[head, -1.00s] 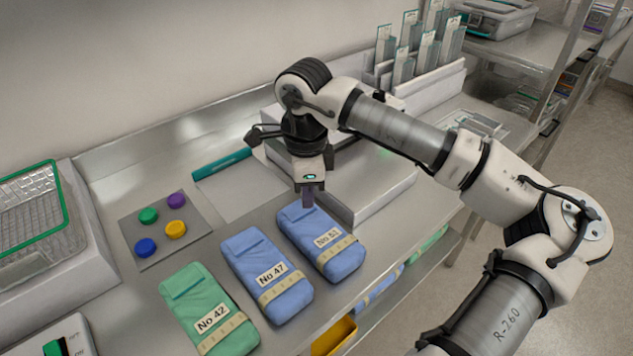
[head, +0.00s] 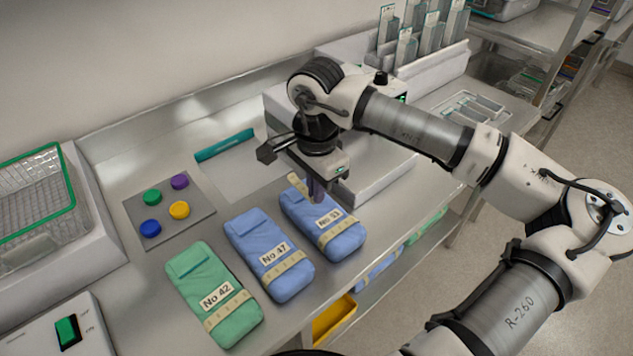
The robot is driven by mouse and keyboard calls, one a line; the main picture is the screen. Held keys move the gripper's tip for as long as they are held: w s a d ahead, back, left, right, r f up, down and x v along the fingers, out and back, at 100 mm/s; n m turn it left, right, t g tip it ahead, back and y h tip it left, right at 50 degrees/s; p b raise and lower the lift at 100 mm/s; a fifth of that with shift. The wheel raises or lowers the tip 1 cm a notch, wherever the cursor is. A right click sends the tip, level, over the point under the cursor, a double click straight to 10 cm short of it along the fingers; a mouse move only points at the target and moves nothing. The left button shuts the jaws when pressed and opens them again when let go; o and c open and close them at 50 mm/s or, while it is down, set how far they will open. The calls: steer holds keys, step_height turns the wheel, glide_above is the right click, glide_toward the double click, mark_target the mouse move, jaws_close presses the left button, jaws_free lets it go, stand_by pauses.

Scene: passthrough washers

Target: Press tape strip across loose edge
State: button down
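A blue wrapped pack labelled No 53 or similar (head: 345,241) lies at the right end of a row of wrapped packs. A cream tape strip (head: 298,186) shows slantwise at its far end, beside my fingertips.
A grey plate with several coloured discs (head: 155,198) and a teal bar (head: 224,145) lie behind the packs. A white machine (head: 385,165) stands close behind my gripper. A wire basket (head: 35,195) and a switch box (head: 60,325) stand left. The counter's front edge is near.

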step_height(320, 180, down, 2)
steer(key=shift+f+b, duration=0.2)
steer(key=shift+b, duration=0.2)
steer(key=shift+f+b, duration=0.85)
steer(key=shift+b, duration=0.2)
steer(key=c, duration=1.6)
jaws_free()
steer(key=shift+o, duration=0.2)
